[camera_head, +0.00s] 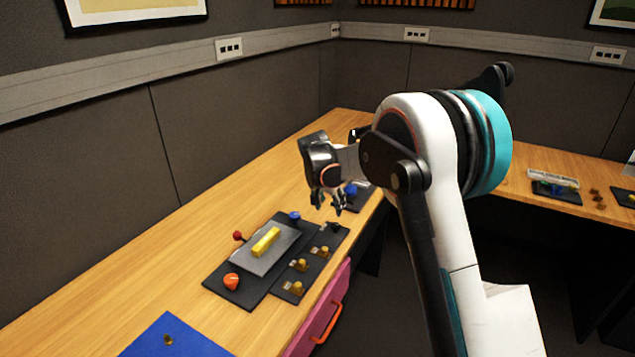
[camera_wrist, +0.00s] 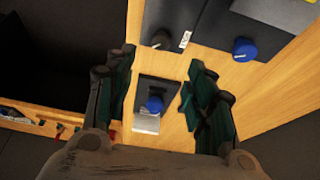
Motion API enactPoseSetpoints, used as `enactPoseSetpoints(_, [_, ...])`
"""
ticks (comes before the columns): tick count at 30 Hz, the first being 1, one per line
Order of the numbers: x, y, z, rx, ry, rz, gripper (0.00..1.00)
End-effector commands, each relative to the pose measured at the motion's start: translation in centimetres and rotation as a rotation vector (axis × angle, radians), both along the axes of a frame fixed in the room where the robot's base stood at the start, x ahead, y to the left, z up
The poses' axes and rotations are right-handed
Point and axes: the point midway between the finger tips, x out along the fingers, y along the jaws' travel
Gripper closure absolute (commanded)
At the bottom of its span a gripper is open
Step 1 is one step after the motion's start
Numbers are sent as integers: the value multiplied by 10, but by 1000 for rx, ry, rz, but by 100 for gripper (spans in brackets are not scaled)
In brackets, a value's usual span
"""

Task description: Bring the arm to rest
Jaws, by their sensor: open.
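My gripper (camera_head: 328,206) hangs from the arm over the wooden desk, its fingers pointing down, open with nothing between them. In the wrist view the open fingers (camera_wrist: 162,60) frame a small dark panel (camera_wrist: 150,88) with a blue trackball (camera_wrist: 155,104) and a pale plate below it. In the head view the blue ball (camera_head: 351,189) shows just right of the gripper, and its panel (camera_head: 358,203) is partly hidden by the gripper and arm. The gripper appears above the panel, apart from it; the exact height is hard to tell.
A dark panel (camera_head: 238,291) with a grey plate, yellow bar, and red, orange and blue knobs lies left of the gripper. Beside it is a strip with several brass switches (camera_head: 299,265). A blue mat (camera_head: 190,347) lies nearer. A pink drawer (camera_head: 305,340) has an orange handle.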

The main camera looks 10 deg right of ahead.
Motion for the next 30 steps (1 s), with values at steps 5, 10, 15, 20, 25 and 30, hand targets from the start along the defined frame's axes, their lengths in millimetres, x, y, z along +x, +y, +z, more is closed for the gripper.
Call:
enactPoseSetpoints(5, [-26, -8, 37, 6, -8, 45, 51])
enactPoseSetpoints(10, [-68, -19, 82, 10, -22, 117, 51])
enactPoseSetpoints(15, [-115, -29, 119, 12, -39, 188, 51])
enactPoseSetpoints(20, [-163, -37, 146, 11, -60, 253, 51])
enactPoseSetpoints(25, [-215, -44, 165, 5, -83, 321, 51])
enactPoseSetpoints(30, [-269, -50, 174, -4, -108, 386, 51])
